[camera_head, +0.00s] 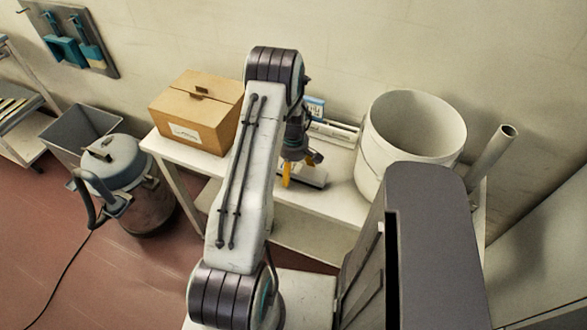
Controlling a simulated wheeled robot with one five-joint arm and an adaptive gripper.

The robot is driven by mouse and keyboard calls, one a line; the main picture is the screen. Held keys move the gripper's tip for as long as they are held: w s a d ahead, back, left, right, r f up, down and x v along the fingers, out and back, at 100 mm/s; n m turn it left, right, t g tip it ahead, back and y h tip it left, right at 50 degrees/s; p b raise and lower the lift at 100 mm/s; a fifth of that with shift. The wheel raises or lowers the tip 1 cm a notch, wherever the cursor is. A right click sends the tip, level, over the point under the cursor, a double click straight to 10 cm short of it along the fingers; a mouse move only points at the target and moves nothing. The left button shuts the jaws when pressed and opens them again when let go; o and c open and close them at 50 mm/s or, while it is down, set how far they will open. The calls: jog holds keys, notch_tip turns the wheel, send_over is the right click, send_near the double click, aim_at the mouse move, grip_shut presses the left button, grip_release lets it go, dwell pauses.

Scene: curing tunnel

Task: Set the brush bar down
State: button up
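My gripper (300,170) points down over the white bench, behind my arm's upper link. Its yellow fingertips show, one nearer and one farther back. A short grey bar with a pale edge, which looks like the brush bar (314,179), lies at the fingertips and sticks out to their right. Its left part is hidden by my gripper and arm. I cannot tell whether the fingers press on it, or whether it rests on the bench (336,204) or hangs just above it.
A cardboard box (196,112) stands on the bench's left end. A large white bucket (372,152) stands close right of the bar, with an upright tube (491,158) beyond. A pale tray-like item (335,131) and a blue-white pack (314,107) lie behind. A vacuum (118,170) stands on the floor.

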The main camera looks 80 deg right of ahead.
aim_at(293, 164)
jog(key=shift+o, duration=0.7)
jog(key=shift+r, duration=0.15)
jog(key=shift+r, duration=0.2)
notch_tip(293, 164, up, 12)
jog(key=shift+f+b, duration=0.25)
jog(key=shift+b, duration=0.7)
